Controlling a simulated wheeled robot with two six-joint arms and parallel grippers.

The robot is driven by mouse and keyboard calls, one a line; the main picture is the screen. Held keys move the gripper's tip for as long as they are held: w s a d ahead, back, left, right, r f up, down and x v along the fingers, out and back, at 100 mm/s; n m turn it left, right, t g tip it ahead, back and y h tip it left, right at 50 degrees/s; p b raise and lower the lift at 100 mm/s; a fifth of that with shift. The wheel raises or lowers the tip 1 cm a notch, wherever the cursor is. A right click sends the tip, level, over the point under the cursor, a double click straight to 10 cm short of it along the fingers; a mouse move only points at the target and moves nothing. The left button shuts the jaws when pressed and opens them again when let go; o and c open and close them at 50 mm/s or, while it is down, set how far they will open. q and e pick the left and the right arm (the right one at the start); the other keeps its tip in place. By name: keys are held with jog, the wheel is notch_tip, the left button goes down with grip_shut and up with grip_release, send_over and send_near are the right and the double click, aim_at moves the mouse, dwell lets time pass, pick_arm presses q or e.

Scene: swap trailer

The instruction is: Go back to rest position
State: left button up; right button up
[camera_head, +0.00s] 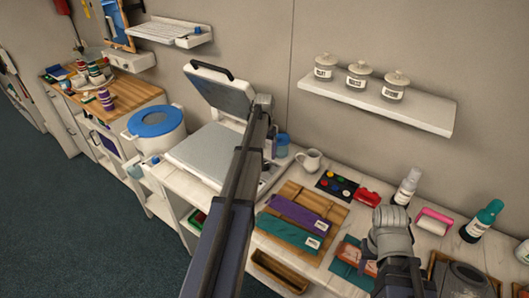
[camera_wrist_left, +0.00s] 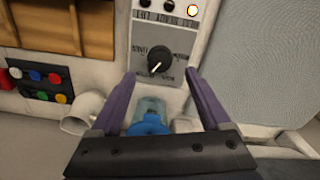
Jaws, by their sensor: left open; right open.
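My left arm reaches up the middle of the head view, and its gripper (camera_head: 266,125) is beside the heat press (camera_head: 205,150), whose lid (camera_head: 220,92) is raised. In the left wrist view my left gripper (camera_wrist_left: 160,90) has two purple fingers spread apart with nothing held. The press's control panel with a black knob (camera_wrist_left: 159,59) and a blue-lidded jar (camera_wrist_left: 150,124) show between and beyond the fingers. My right gripper (camera_head: 390,232) is at the lower right over the table; its fingers are hidden from the head camera.
A wooden board (camera_head: 325,213) carries purple cloth (camera_head: 299,214) and teal cloth (camera_head: 288,235). A white mug (camera_head: 309,160), paint palette (camera_head: 337,185) and bottles (camera_head: 407,187) stand nearby. A wall shelf (camera_head: 420,110) holds jars. A blue-lidded tub (camera_head: 157,125) is left of the press.

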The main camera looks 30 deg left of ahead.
pick_arm(q)
notch_tip(320, 180, up, 2)
jog(key=shift+r+p, duration=0.2)
jog(key=shift+p, duration=0.45)
pick_arm(e)
notch_tip(320, 180, up, 2)
jog(key=shift+r, duration=0.15)
pick_arm(q)
jog(key=shift+f, duration=0.1)
